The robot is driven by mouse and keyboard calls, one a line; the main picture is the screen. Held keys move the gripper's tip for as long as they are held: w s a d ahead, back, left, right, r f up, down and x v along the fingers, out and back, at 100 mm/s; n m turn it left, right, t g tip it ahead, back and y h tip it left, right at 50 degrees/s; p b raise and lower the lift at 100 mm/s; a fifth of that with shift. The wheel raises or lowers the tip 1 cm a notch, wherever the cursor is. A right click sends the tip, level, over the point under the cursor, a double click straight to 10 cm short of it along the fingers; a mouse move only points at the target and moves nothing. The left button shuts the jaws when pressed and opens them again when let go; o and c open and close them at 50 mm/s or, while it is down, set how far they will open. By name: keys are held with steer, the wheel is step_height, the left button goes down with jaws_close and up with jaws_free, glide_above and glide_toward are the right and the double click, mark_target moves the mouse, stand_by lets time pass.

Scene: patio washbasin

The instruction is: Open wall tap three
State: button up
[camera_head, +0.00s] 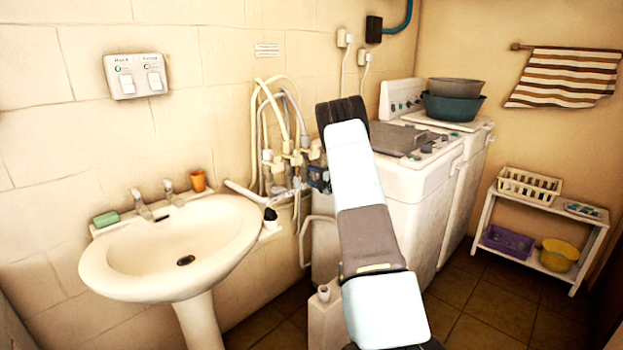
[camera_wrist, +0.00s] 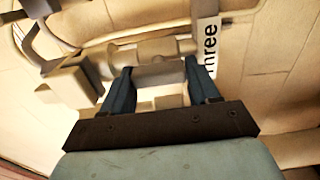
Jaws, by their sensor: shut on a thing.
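Wall tap three (camera_wrist: 152,50) is a beige fitting in the wrist view, beside a white label (camera_wrist: 209,50) on which "hree" can be read. My gripper (camera_wrist: 160,70) has its two dark blue fingers on either side of a beige part of this tap and is shut on it. Whether the tap is open cannot be told. In the head view the group of wall taps (camera_head: 292,158) with its hoses is on the wall between basin and washing machine. My arm stands in front, and the grip itself is mostly hidden there.
A washbasin (camera_head: 130,262) is left of the taps. A white washing machine (camera_head: 405,200) stands close on their right. Pale hoses (camera_head: 262,115) loop above the taps. A white canister (camera_head: 324,315) stands on the floor below my arm. A low shelf (camera_head: 530,250) is far right.

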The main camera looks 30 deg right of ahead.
steer(key=shift+f, duration=0.35)
steer(key=o, duration=0.7)
steer(key=shift+o, duration=1.3)
steer(key=shift+r, duration=0.2)
steer(key=v, duration=1.3)
steer(key=shift+s, duration=0.35)
steer(key=shift+d, duration=0.1)
